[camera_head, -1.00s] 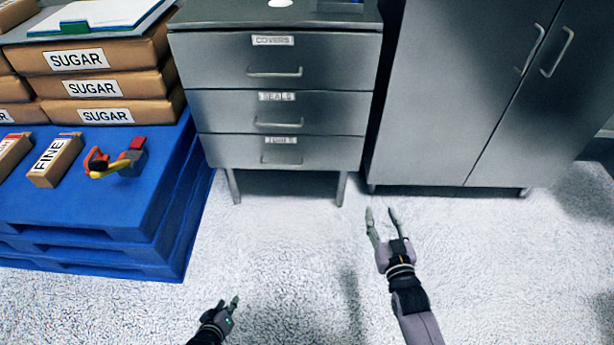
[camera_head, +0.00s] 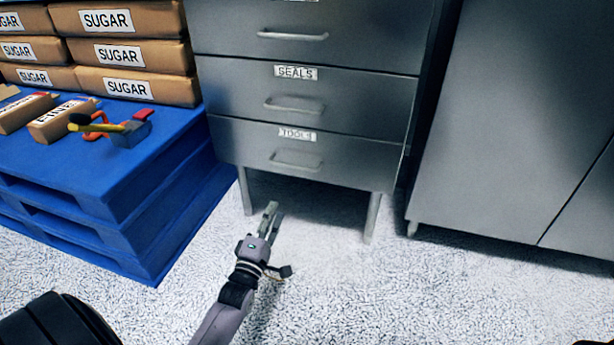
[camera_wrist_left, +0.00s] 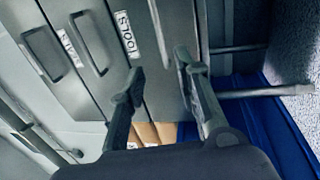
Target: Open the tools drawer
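The tools drawer (camera_head: 240,143) is the lowest of the grey cabinet's drawers and is shut. Its label (camera_head: 297,134) reads TOOLS, and its bar handle (camera_head: 296,164) is just below. My left gripper (camera_head: 270,215) is in front of and below the drawer, apart from the handle. In the left wrist view, the left gripper (camera_wrist_left: 160,72) has its two fingers spread with nothing between them. The TOOLS label (camera_wrist_left: 128,35) appears sideways there, with the handle (camera_wrist_left: 157,28) beside it. My right gripper is out of view.
The SEALS drawer (camera_head: 350,95) above is shut. A blue pallet (camera_head: 165,185) with sugar bags (camera_head: 125,53) stands left of the cabinet. A tall grey cupboard (camera_head: 510,130) stands right. The floor in front is clear.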

